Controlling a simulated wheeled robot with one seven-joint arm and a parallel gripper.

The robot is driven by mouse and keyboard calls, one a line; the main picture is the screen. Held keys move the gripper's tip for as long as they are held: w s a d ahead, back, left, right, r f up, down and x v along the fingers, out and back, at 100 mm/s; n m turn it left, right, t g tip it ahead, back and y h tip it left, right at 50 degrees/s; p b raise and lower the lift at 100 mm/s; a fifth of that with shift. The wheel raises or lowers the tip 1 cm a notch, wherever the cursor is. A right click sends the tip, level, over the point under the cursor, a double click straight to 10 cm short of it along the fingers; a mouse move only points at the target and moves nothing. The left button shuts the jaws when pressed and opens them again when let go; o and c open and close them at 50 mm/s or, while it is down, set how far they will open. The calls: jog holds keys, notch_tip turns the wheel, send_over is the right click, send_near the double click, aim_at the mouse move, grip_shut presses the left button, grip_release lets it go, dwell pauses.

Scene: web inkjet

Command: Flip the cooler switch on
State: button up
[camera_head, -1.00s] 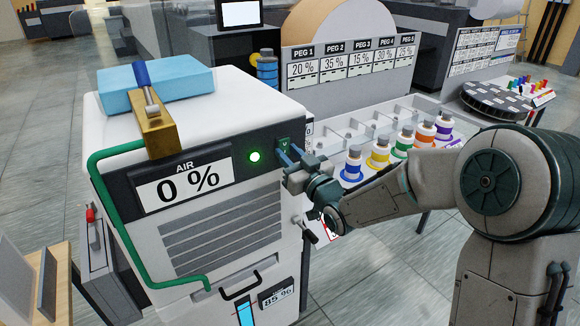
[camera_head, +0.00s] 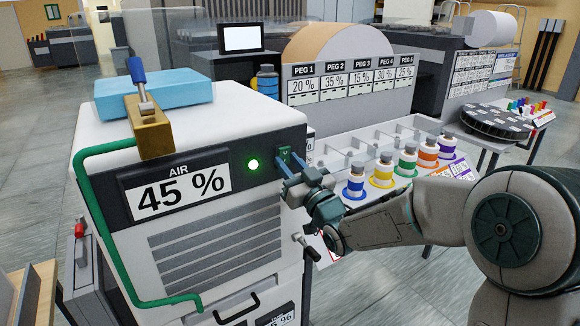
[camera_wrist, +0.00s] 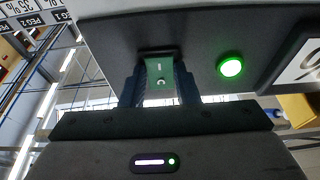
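The cooler is a white cabinet (camera_head: 200,118) with a dark front panel. Its green switch (camera_head: 284,155) sits at the panel's right end, marked with I and O, and also shows in the wrist view (camera_wrist: 160,69). A round lamp (camera_head: 253,165) left of the switch glows green. The AIR display (camera_head: 182,193) reads 45 %. My gripper (camera_head: 286,165) is at the switch, its two dark fingers apart, one on each side of it. In the wrist view my gripper (camera_wrist: 160,92) straddles the switch; whether the fingers touch it is unclear.
A small lever (camera_head: 305,243) juts from the cabinet's right side below my gripper. A green pipe (camera_head: 92,215) runs down the left front. A tray (camera_head: 345,140) with several coloured ink bottles stands at right, behind my forearm.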

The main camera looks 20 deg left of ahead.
jog(key=o, duration=0.4)
jog(key=shift+c, duration=0.2)
jog(key=b+v, duration=0.1)
jog(key=v, duration=1.3)
jog(key=shift+b, duration=0.3)
jog(key=d+m+g+h+p, duration=0.2)
jog(key=d+m+h+p, duration=0.45)
jog(key=d+h, duration=0.8)
jog(key=s+d+m+g+h+p, duration=0.1)
jog(key=s+d+g, duration=0.3)
jog(key=s, duration=0.5)
jog(key=s+d+m+g+h+p, duration=0.1)
jog(key=s+d+g+p, duration=0.3)
jog(key=s, duration=0.5)
jog(key=shift+d+r+m+g, duration=0.45)
jog(key=shift+d+m+g, duration=0.05)
jog(key=shift+d+m, duration=0.35)
